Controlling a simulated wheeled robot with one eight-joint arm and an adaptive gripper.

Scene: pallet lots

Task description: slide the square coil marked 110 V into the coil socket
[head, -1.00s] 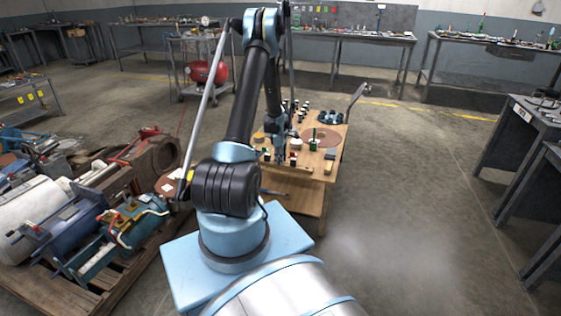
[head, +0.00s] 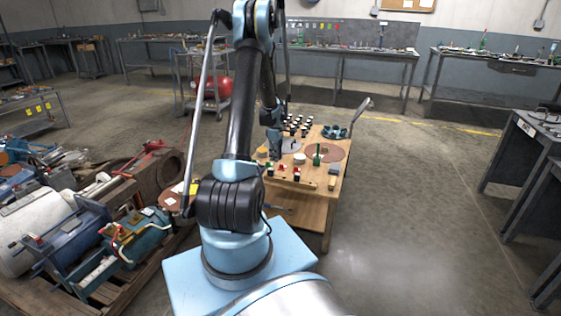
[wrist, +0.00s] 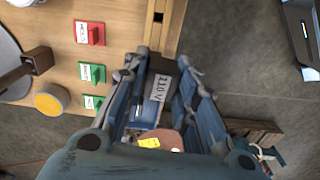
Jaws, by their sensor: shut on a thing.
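The coil (wrist: 160,66) is a dark block with a white label reading 110 V, seen in the wrist view. My gripper (wrist: 165,72) is shut on it, with one finger on either side. The coil hangs beside the edge of the wooden cart top, near a wooden rail (wrist: 158,40) with a dark slot. I cannot tell whether that slot is the coil socket. In the head view my gripper (head: 274,150) is over the left part of the cart top, small and partly hidden by the arm, and the coil cannot be made out there.
The cart top (head: 318,168) carries several small parts. The wrist view shows a red block (wrist: 90,33), green blocks (wrist: 92,72), a yellow disc (wrist: 50,100) and a brown square post (wrist: 38,62). A loaded pallet (head: 100,290) stands left; the floor (head: 410,210) right of the cart is clear.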

